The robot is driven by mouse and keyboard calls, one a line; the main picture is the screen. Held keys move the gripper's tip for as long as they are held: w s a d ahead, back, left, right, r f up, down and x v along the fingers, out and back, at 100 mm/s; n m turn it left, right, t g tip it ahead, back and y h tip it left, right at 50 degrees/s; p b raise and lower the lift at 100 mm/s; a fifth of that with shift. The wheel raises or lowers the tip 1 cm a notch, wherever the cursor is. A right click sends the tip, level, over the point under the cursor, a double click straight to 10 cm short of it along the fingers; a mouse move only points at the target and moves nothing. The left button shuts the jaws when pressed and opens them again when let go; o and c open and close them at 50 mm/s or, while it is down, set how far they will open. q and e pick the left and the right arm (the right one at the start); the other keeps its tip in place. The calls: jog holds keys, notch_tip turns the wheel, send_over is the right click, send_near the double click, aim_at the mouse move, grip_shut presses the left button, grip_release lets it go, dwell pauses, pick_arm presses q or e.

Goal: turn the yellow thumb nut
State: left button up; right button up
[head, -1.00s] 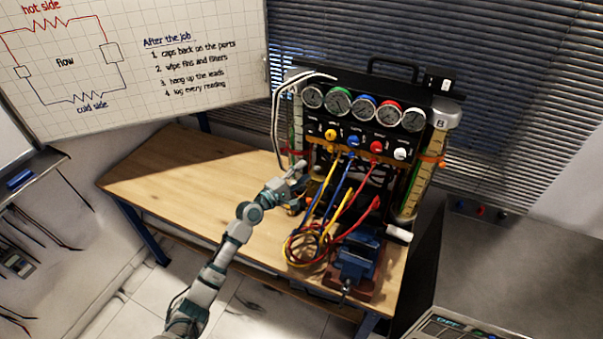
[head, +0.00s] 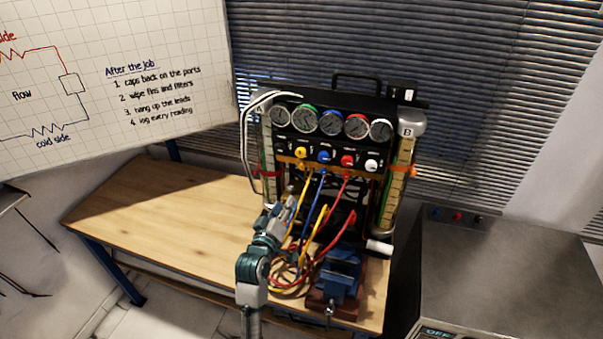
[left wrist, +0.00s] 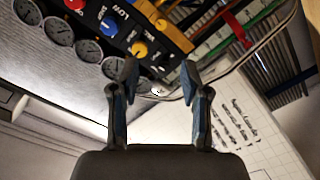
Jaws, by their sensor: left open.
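On the gauge rig (head: 330,134), a round yellow knob (head: 301,152) is at the left end of a row with blue, red and white knobs. The yellow knob also shows in the left wrist view (left wrist: 139,49), beyond my fingertips and left of the middle of their gap. A smaller yellow fitting (left wrist: 162,24) shows above that gap. I cannot tell which of the two is the thumb nut. My left gripper (head: 291,199) is below the knob row, in front of the rig. In the wrist view its fingers (left wrist: 159,70) are apart and empty. My right gripper is not in view.
Yellow, blue and red hoses (head: 319,206) hang from the rig close to my left gripper. A blue vise (head: 340,275) stands at the bench's front right. The wooden bench top (head: 160,210) is clear on the left. A grey cabinet (head: 500,260) stands at right.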

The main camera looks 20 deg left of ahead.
aim_at(302, 168)
pick_arm(q)
jog(key=w, duration=0.5)
jog(key=w+p, duration=0.1)
jog(key=w, duration=1)
jog(key=shift+w+d, duration=0.25)
jog(key=shift+w+a, duration=0.1)
jog(key=shift+a, duration=0.05)
jog(key=shift+c, duration=0.7)
grip_shut()
